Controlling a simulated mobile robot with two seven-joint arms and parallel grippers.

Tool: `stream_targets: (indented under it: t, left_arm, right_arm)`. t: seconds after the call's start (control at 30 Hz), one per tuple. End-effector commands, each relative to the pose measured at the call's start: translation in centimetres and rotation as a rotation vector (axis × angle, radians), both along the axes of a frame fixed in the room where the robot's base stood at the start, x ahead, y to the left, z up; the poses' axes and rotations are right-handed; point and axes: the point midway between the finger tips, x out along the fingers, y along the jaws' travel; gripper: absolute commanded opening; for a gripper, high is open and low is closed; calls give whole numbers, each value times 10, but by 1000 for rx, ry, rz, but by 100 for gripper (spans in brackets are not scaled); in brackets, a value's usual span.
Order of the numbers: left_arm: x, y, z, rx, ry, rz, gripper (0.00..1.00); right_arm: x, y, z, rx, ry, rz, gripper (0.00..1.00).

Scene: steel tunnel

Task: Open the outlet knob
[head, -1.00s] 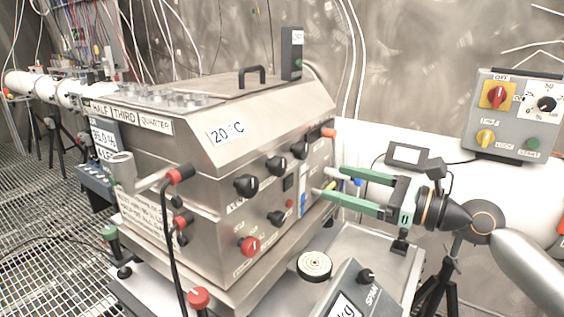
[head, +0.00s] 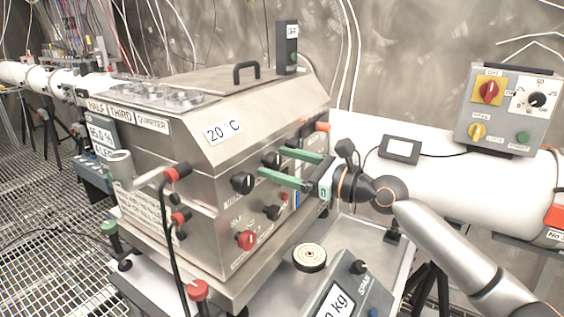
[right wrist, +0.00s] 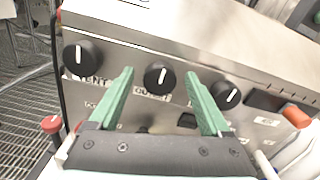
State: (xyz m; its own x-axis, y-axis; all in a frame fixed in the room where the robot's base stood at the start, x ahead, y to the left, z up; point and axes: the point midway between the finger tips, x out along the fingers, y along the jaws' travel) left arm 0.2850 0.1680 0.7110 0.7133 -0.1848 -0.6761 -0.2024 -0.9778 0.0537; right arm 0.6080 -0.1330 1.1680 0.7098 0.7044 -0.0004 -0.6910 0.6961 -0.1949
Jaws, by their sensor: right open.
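The outlet knob (head: 271,160) is a round black knob on the sloped steel front of the machine. In the right wrist view the outlet knob (right wrist: 159,76) has a nearly upright white line, and a partly covered label below reads like "OUTLET". My right gripper (head: 272,162) is open, with green fingers pointing at the panel. In the right wrist view its fingertips (right wrist: 159,74) stand to either side of the outlet knob; I cannot tell whether they touch it. My left gripper is not in view.
A black knob marked like "VENT" (right wrist: 83,56) is left of the outlet knob, and another black knob (right wrist: 226,95) is right of it. An orange-tipped part (right wrist: 297,117) sticks out farther right. A red knob (head: 246,240) is lower on the front. A scale (head: 345,292) stands below.

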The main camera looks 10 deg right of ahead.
Motion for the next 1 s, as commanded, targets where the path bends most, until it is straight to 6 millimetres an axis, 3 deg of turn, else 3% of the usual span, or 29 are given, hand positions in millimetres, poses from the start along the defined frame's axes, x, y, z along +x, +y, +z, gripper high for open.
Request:
stream_targets:
  t: [0.2, 0.9, 1.0]
  left_arm:
    - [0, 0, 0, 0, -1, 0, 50]
    - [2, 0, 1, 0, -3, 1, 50]
    - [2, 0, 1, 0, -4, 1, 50]
  right_arm:
    - [0, 0, 0, -1, -1, 0, 79]
    - [0, 0, 0, 0, 0, 0, 0]
    - [0, 0, 0, -1, -1, 0, 0]
